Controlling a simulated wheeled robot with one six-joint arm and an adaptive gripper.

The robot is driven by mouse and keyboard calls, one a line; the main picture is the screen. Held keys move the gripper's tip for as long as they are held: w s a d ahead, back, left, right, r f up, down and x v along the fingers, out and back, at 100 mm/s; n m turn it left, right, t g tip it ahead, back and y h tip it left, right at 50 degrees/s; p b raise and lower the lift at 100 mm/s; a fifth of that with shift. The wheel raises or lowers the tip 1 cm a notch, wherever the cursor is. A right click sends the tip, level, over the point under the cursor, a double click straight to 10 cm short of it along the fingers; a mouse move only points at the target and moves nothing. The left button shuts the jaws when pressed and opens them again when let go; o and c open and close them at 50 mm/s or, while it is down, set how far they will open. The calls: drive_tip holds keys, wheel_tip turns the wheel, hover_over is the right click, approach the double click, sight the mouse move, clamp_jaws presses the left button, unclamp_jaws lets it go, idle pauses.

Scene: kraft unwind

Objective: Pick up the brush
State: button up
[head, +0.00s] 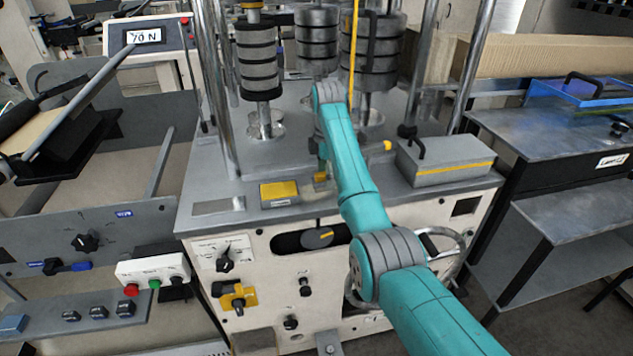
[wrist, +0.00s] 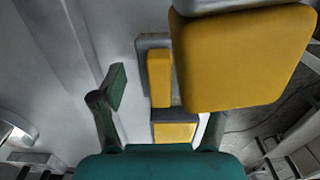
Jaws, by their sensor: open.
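I cannot identify the brush for certain; no bristles show. In the head view, a small grey block with a yellow top (head: 280,190) lies on the machine's grey deck, left of my arm. A smaller yellow piece (head: 320,178) shows beside it, close to the arm's end. In the wrist view, my gripper (wrist: 162,100) is open, its dark green fingers apart. A narrow grey-and-yellow piece (wrist: 158,75) and a lower yellow piece (wrist: 175,132) show between them. A large yellow block (wrist: 240,58) covers the right fingertip. The head view hides most of the gripper.
A grey box with a yellow stripe (head: 447,160) sits to the right. A control box (head: 155,270) with red and green buttons is at the left. Steel columns rise from the deck.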

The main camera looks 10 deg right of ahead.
drive_tip(key=shift+f, duration=0.2)
drive_tip(key=c, duration=1.3)
drive_tip(key=shift+o, duration=0.2)
